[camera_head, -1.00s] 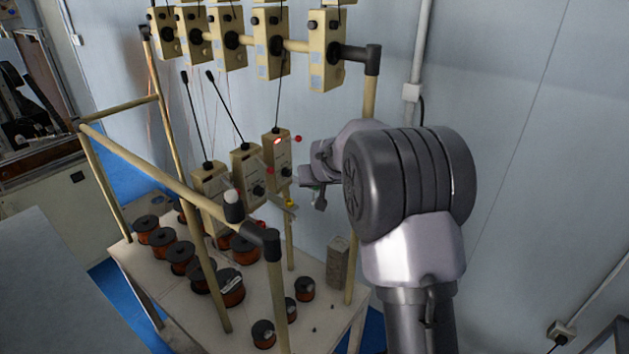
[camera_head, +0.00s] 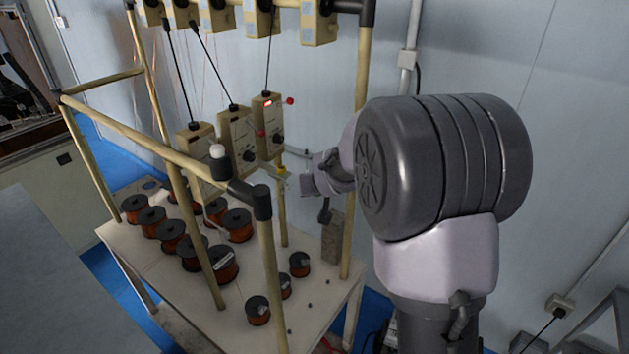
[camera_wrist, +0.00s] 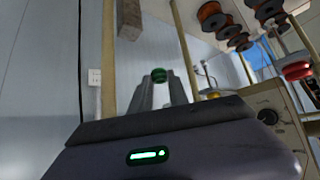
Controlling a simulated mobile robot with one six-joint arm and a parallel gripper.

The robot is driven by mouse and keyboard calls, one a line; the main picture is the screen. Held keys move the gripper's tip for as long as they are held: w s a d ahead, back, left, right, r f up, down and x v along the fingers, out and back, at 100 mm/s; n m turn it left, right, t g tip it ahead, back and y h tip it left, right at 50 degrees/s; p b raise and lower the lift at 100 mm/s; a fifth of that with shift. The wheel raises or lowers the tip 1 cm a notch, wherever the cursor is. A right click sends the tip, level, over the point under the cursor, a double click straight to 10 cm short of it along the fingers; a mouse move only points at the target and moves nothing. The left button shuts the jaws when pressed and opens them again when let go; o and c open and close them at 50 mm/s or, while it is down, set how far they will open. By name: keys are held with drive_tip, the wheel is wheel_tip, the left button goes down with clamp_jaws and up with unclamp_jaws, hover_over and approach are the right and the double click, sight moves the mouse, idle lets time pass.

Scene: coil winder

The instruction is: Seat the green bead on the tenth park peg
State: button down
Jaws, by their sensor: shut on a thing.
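The green bead (camera_wrist: 159,75) is held between the two fingertips of my gripper (camera_wrist: 160,84) in the wrist view. In the head view my gripper (camera_head: 306,180) is beside the winder's lower cream boxes, just right of a yellow bead (camera_head: 281,171). The green bead cannot be made out there. In the wrist view a thin upright pin with a yellow piece (camera_wrist: 212,94) stands right of the fingers, apart from the green bead. I cannot tell which peg is the tenth park peg.
A cream box (camera_head: 268,125) with a lit red display and red beads (camera_head: 289,100) stands close left of my gripper. A tan post (camera_head: 359,150) rises near my wrist. Copper spools (camera_head: 222,263) and a grey block (camera_head: 334,237) stand on the shelf below.

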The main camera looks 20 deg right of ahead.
wheel_tip(320, 180, down, 15)
drive_tip(key=w+d+b, duration=0.2)
drive_tip(key=b, duration=1.5)
hover_over(328, 281)
drive_tip(key=s, duration=0.1)
wheel_tip(328, 281, down, 22)
drive_tip(key=f, duration=0.1)
drive_tip(key=shift+s+f+b, duration=0.15)
drive_tip(key=shift+f+b, duration=1.4)
drive_tip(key=shift+f, duration=0.7)
drive_tip(key=shift+f, duration=0.2)
drive_tip(key=shift+f+b, duration=0.9)
drive_tip(key=shift+b, duration=0.15)
drive_tip(key=shift+f, duration=0.1)
drive_tip(key=c, duration=1.2)
unclamp_jaws()
drive_tip(key=shift+o, duration=0.2)
